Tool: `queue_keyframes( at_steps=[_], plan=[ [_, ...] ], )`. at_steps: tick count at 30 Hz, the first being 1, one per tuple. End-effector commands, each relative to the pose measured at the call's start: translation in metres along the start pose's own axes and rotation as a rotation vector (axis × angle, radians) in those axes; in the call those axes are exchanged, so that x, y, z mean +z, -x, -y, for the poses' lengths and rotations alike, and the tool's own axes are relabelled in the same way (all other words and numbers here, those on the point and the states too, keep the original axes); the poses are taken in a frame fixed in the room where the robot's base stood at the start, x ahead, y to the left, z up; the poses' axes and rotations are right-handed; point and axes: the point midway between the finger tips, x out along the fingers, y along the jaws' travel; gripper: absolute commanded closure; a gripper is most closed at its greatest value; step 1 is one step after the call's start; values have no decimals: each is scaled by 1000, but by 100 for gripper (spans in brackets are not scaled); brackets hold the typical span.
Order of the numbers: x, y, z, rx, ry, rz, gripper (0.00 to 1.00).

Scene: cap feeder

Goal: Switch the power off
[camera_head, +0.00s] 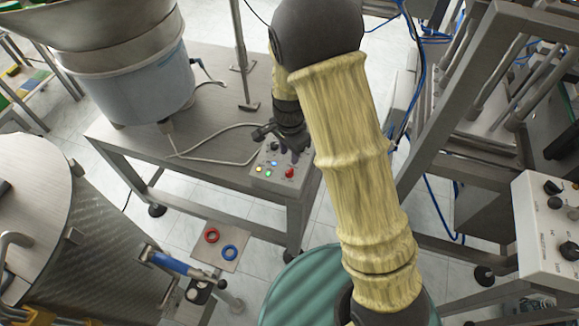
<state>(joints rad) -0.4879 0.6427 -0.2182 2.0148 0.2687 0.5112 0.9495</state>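A small grey control box (268,178) sits at the front right corner of the metal table (215,115). It carries a red button or knob (290,172) and several small lit spots in yellow, green and blue. My gripper (289,150) is at the box, pointing down over its back part. It hides part of the box's top. The fingers are dark and small, and I cannot tell whether they are open or shut, or whether they touch a control. Which control is the power switch cannot be read.
A large feeder bowl on a blue-grey drum (140,82) stands on the table's left, with a cable (215,155) running towards the box. A steel drum (95,225) is at lower left. A panel with black knobs (545,235) is at right. Metal framing (455,100) stands right of my arm.

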Motion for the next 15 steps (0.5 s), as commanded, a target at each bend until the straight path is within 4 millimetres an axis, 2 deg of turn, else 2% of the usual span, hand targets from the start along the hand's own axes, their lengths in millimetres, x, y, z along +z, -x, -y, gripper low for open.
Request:
queue_keyframes(
  at_steps=[1,9,15],
  plan=[
    [0,-11,-1,4,-1,1,69],
    [0,-57,-1,4,-1,2,69],
    [0,-77,0,1,0,0,69]
  ],
)
